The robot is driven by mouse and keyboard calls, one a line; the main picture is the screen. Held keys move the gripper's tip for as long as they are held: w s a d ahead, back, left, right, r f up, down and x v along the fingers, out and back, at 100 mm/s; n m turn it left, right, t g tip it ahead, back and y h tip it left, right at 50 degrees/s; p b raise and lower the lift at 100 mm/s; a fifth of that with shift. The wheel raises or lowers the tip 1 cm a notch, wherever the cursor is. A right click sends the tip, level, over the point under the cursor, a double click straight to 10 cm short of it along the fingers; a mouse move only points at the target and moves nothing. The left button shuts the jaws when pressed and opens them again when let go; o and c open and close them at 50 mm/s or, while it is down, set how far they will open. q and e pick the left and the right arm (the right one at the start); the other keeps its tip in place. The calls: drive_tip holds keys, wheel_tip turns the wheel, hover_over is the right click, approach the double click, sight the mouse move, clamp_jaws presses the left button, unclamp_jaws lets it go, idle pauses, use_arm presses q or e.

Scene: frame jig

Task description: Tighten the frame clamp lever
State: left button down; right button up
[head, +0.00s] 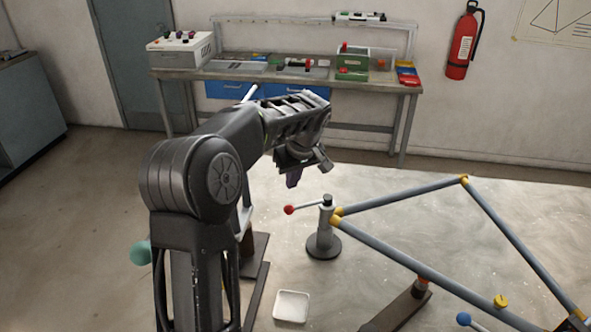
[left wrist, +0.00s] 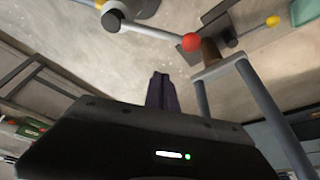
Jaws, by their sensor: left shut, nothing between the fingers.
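The clamp lever is a thin rod with a red ball (head: 289,210) at its end. It sticks out to the left from the top of a grey clamp post (head: 325,225) on a round dark base. The bicycle-like frame (head: 400,256) of blue-grey tubes with yellow joints meets the post at its left corner. My left gripper (head: 306,176) is above and behind the red ball, apart from it, fingers pointing down. In the left wrist view its fingers (left wrist: 162,90) are together and empty, with the red ball (left wrist: 191,42) beyond them. My right gripper is not in view.
A white square tray (head: 291,307) lies in front of the post. A blue ball (head: 463,318) and a brown support (head: 404,305) sit under the frame. A teal ball (head: 140,253) shows beside my left arm. A workbench (head: 385,86) stands at the back wall.

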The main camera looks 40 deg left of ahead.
use_arm(q)
drive_tip(key=d+f+b, duration=0.1)
drive_tip(key=s+d+f+b, duration=0.1)
drive_tip(key=f, duration=0.1)
drive_tip(key=shift+s+d, duration=0.2)
drive_tip(key=shift+d, duration=0.2)
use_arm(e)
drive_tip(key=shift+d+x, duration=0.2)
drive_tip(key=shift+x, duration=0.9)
